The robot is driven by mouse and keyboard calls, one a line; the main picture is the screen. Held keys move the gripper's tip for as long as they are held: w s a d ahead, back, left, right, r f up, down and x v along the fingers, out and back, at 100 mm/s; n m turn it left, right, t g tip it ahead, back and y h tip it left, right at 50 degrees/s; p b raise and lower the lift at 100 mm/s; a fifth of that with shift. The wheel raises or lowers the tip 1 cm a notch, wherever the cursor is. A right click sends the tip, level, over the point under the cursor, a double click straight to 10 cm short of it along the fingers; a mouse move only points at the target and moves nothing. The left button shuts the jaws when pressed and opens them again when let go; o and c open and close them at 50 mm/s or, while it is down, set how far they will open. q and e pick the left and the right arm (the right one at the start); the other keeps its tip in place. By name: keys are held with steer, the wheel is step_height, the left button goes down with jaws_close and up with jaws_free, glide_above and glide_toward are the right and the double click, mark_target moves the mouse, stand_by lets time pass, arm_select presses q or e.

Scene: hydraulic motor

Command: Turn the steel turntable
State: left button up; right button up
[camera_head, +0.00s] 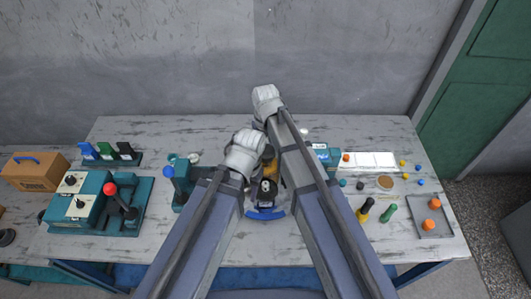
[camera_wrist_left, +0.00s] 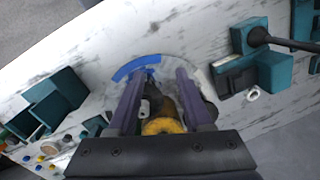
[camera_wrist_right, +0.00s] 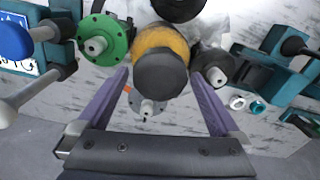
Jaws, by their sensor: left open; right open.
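A motor assembly with an orange-yellow body (camera_head: 270,167) stands mid-table, largely covered by my two arms in the head view. A blue arc (camera_head: 265,215) lies at its front edge and also shows in the left wrist view (camera_wrist_left: 137,66). My right gripper (camera_wrist_right: 157,76) is open near the yellow body with a dark end cap (camera_wrist_right: 161,74). A green flange (camera_wrist_right: 103,40) is left of it.
A teal fixture with a red-knobbed lever (camera_head: 122,206) stands at left, by an orange-brown box (camera_head: 36,171). A blue-knobbed teal fixture (camera_head: 180,180) is nearer. At right are a grey tray (camera_head: 446,224), a green peg (camera_head: 388,213) and small coloured parts.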

jaws_close()
stand_by(0.8)
